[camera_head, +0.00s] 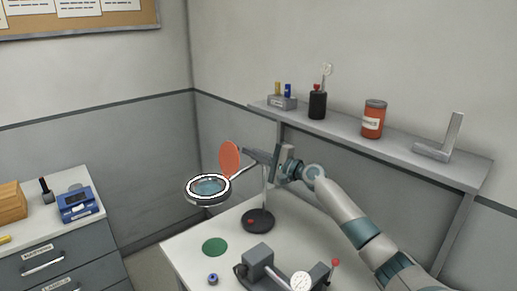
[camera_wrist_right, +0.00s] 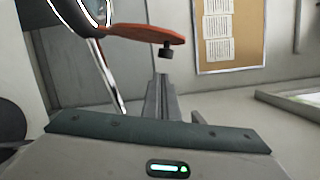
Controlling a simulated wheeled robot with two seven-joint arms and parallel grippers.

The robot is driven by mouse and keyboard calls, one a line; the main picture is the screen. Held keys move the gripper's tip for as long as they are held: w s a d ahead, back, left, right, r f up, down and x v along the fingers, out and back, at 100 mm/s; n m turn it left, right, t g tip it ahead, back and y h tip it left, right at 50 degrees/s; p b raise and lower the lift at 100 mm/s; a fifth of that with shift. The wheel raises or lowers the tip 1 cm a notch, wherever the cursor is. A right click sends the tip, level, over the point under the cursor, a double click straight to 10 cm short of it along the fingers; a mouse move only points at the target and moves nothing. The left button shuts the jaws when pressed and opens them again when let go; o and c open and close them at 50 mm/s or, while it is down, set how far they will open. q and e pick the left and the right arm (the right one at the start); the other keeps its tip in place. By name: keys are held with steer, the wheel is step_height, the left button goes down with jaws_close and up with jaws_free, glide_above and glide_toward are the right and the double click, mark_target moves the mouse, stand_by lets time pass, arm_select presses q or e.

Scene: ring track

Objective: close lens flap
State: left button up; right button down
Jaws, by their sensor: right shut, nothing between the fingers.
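The magnifier lamp has a round lens (camera_head: 208,187) in a pale ring, held out level on an arm above a dark round base (camera_head: 258,220). Its orange lens flap (camera_head: 229,159) stands up, tilted open, at the back right edge of the ring. In the right wrist view the flap (camera_wrist_right: 143,33) shows nearly edge-on, with a dark knob (camera_wrist_right: 166,51) on its underside in the picture. My right gripper (camera_head: 254,155) is shut and empty, just right of the flap. Its fingers (camera_wrist_right: 161,88) point toward the knob, apparently apart from it. My left gripper is out of view.
The white worktable (camera_head: 192,252) carries a green disc (camera_head: 215,246), a grey block (camera_head: 258,262) and a dial gauge (camera_head: 301,282). A shelf (camera_head: 400,155) with a red can (camera_head: 374,119) stands behind my right arm. Drawers (camera_head: 70,262) stand at left.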

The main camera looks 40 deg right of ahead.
steer(key=shift+s+a+r+p, duration=0.1)
steer(key=shift+a+r+p, duration=0.15)
steer(key=shift+a+p, duration=0.45)
steer(key=shift+a+r, duration=0.15)
steer(key=shift+a, duration=0.15)
